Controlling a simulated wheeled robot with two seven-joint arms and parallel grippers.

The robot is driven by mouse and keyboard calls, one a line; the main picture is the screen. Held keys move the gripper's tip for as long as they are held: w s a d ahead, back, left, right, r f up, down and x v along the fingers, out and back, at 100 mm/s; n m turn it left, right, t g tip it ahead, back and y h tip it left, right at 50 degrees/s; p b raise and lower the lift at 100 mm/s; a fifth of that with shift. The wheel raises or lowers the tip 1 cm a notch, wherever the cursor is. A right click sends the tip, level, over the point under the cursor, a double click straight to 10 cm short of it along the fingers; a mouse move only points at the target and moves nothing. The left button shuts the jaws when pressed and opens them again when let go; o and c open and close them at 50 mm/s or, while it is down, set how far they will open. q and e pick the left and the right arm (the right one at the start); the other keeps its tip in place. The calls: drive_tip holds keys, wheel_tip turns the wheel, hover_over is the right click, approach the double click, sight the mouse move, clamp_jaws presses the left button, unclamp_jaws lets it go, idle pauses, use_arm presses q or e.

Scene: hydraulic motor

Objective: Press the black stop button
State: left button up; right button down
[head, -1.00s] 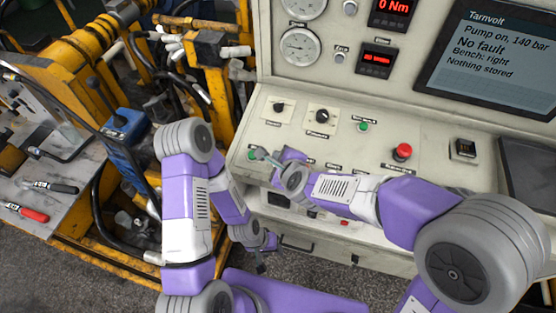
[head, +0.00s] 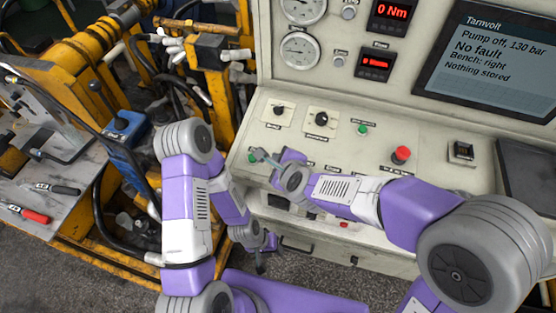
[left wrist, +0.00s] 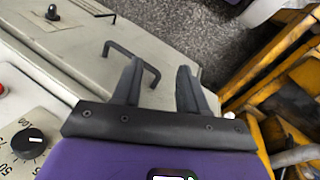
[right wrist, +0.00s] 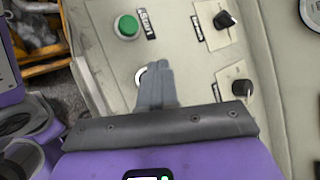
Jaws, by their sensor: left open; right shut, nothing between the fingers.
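The stop button is mostly hidden under my right fingertips. In the right wrist view only part of its pale ring (right wrist: 141,76) shows, and its black cap cannot be seen. My right gripper (right wrist: 155,72) is shut and empty, its tips over that ring. In the head view my right gripper (head: 258,156) is at the left of the sloped panel. The green start button (right wrist: 127,26) is beside it, apart from the fingers. My left gripper (left wrist: 157,75) is open and empty near a drawer handle on the cabinet front, low in the head view (head: 261,262).
The screen (head: 492,55) reads "Pump off, 130 bar" and "No fault". The panel holds a red mushroom button (head: 401,155), a small green button (head: 362,129) and two black knobs. The drawer handle (left wrist: 135,60) is close to my left fingers. A yellow frame stands at left.

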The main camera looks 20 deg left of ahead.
drive_tip(key=shift+r, duration=0.1)
drive_tip(key=r+p, duration=0.4)
drive_tip(key=shift+s+r+p, duration=0.3)
drive_tip(key=shift+s+r, duration=0.1)
idle(0.3)
idle(0.5)
